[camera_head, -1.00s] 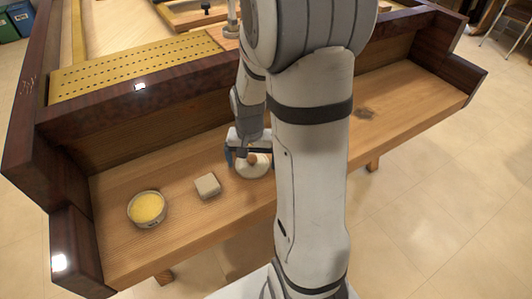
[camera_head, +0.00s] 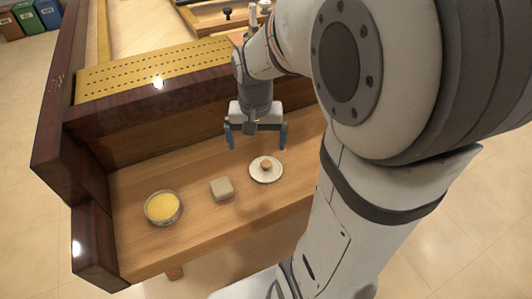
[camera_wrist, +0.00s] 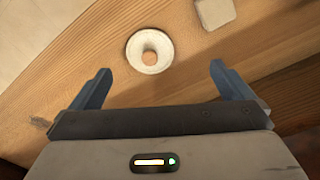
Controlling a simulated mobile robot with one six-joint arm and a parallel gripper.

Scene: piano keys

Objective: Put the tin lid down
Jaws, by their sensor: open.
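The tin lid (camera_head: 266,170) is a pale round disc with a small wooden knob, lying flat on the wooden shelf. It also shows in the wrist view (camera_wrist: 150,52), beyond the fingertips. My gripper (camera_head: 258,146) is open and empty, raised above the shelf and behind the lid, apart from it. Its two blue fingers show in the wrist view (camera_wrist: 160,75), spread wide with nothing between them. The round tin (camera_head: 163,208) with yellow contents stands uncovered at the left of the shelf.
A grey-beige block (camera_head: 222,189) sits between the tin and the lid, and also shows in the wrist view (camera_wrist: 214,12). The wooden shelf (camera_head: 190,245) has a dark raised wall behind it and a dark end block (camera_head: 97,240) at left. Bare shelf surrounds the lid.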

